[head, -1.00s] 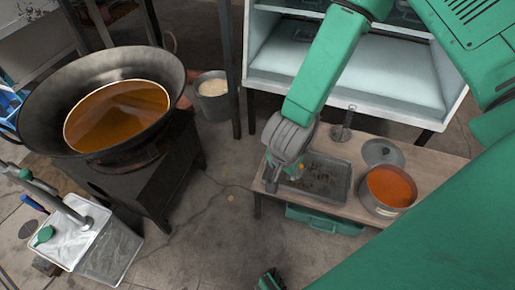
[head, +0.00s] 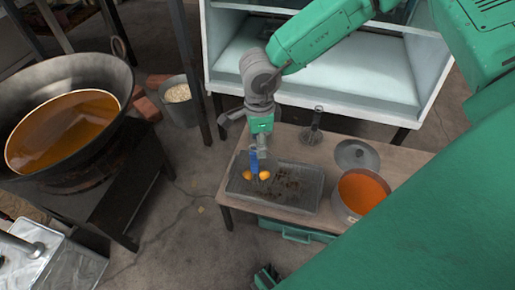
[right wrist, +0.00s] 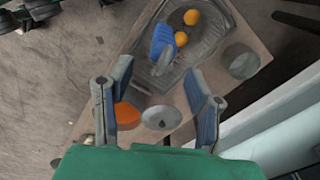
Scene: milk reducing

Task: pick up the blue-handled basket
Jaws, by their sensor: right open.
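I cannot pick out a blue-handled basket in either view. My right gripper (head: 256,160) hangs over the left part of a dark shallow tray (head: 315,185) on the low wooden table. The right wrist view shows its blue-padded fingers spread apart (right wrist: 162,75), with nothing held between them. Two orange balls (head: 264,175) appear at the tray below the fingertips, and they also show in the right wrist view (right wrist: 191,17). Whether the fingers touch anything is unclear. My left gripper does not show.
A white-framed cabinet (head: 330,85) stands behind.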

